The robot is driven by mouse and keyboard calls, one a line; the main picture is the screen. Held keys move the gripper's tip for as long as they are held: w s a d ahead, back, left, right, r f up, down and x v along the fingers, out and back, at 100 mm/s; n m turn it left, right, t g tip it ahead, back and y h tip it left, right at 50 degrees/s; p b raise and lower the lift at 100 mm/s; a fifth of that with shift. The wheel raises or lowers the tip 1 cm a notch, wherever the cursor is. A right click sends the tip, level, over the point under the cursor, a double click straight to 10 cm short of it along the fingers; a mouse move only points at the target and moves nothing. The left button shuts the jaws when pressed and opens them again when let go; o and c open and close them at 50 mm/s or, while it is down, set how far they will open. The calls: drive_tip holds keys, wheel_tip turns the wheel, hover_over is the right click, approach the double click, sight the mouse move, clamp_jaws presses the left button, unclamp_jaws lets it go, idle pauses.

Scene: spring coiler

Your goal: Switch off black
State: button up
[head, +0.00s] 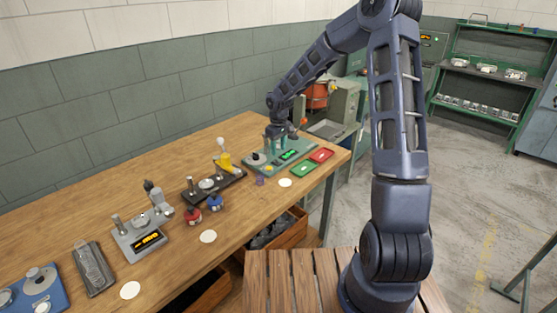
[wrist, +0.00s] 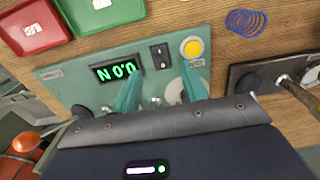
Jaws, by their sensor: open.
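The black device (head: 222,184) is a dark base on the bench with a yellow part and a white-knobbed lever. Part of it shows at the right of the wrist view (wrist: 238,80); no switch on it is clear. My gripper (wrist: 161,88) is open and empty over the green device (wrist: 62,92), left of the black device in the wrist view. The green device has a lit display (wrist: 117,71), a black switch (wrist: 160,56) and a yellow button (wrist: 192,48). The fingers stand apart below the switch in the picture. Contact cannot be told.
A red tray (head: 322,155) and a green tray (head: 304,169) lie right of the green device. A blue spring coil (wrist: 246,22) lies on the bench (head: 235,130). A grey device (head: 130,234) with a lit display stands nearer. Red and blue items (head: 214,203) stand between.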

sight(278, 163)
drive_tip(key=shift+f, duration=3.1)
drive_tip(key=shift+c, duration=0.4)
clamp_jaws()
drive_tip(key=shift+w+a+r+g+h, duration=0.1)
drive_tip(key=shift+w+a+g+h, duration=0.05)
drive_tip(key=shift+g+h, duration=0.4)
drive_tip(key=shift+w+a+g+h, duration=0.1)
drive_tip(key=shift+w+g+h, duration=0.05)
drive_tip(key=shift+g+h, duration=0.4)
drive_tip(key=shift+o, duration=0.4)
unclamp_jaws()
drive_tip(key=shift+r, duration=0.1)
drive_tip(key=v, duration=1)
drive_tip(key=shift+r, duration=0.35)
